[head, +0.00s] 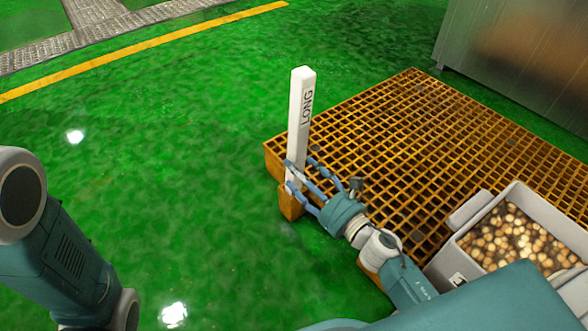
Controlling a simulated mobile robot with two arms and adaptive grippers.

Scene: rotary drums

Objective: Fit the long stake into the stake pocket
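The long stake (301,112) is a white square post marked "LONG". It stands nearly upright at the near left corner of the orange grating platform. My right gripper (291,176) has its blue fingers around the stake's lower part. An orange block (291,204) at the platform corner is directly below the stake; it looks like the stake pocket. The fingers partly hide the stake's lower end, so I cannot tell how deep it sits in the pocket. My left arm is at the left edge, and its gripper is out of the picture.
The orange grating platform (430,130) fills the right side. A grey bin (463,240) of round brown and cream pieces stands on its near right part. A metal cabinet (520,60) is at the back right. Green floor to the left is clear, with a yellow line.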

